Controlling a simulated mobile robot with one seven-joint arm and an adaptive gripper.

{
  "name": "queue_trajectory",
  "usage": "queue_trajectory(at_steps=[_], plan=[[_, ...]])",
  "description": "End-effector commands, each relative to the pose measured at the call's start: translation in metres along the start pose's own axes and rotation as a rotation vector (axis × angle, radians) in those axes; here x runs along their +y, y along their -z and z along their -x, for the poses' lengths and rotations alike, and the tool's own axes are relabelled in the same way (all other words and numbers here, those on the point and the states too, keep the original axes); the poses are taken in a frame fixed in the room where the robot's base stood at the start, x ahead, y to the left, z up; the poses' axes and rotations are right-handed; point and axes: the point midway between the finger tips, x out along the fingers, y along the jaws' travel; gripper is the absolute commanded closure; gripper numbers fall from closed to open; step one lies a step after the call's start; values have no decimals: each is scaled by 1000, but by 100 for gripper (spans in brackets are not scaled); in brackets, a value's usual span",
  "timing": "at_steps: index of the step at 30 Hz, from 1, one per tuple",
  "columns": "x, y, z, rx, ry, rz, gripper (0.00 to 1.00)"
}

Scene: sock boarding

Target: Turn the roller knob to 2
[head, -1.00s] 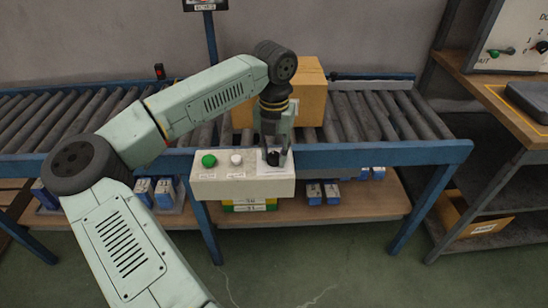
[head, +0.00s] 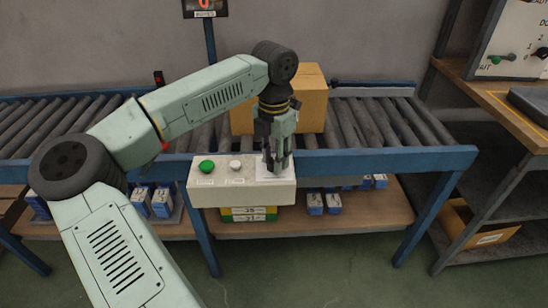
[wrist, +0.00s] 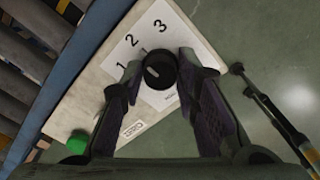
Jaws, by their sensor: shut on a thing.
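The roller knob (wrist: 159,70) is black and round, on a white label with the numbers 1, 2 and 3 in the wrist view. A small light mark shows on its top; which number it points at is hard to tell. My gripper (wrist: 158,72) has one finger on each side of the knob and is shut on it. In the head view my gripper (head: 278,168) points down at the right end of the white control box (head: 228,194), and its fingers hide the knob.
A green button (head: 206,166) and a white button (head: 235,165) are left of the knob on the box. A cardboard box (head: 312,102) stands on the roller conveyor (head: 375,118) behind my gripper. A workbench (head: 490,92) is at the right.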

Motion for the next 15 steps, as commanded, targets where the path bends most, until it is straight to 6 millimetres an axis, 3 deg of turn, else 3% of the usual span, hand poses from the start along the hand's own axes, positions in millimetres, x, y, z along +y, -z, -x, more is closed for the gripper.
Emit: queue_trajectory(at_steps=[7, 8, 15], plan=[[-1, 0, 0, 0, 2, -1, 99], [-1, 0, 0, 0, 2, -1, 71], [0, 0, 0, 0, 1, 0, 55]])
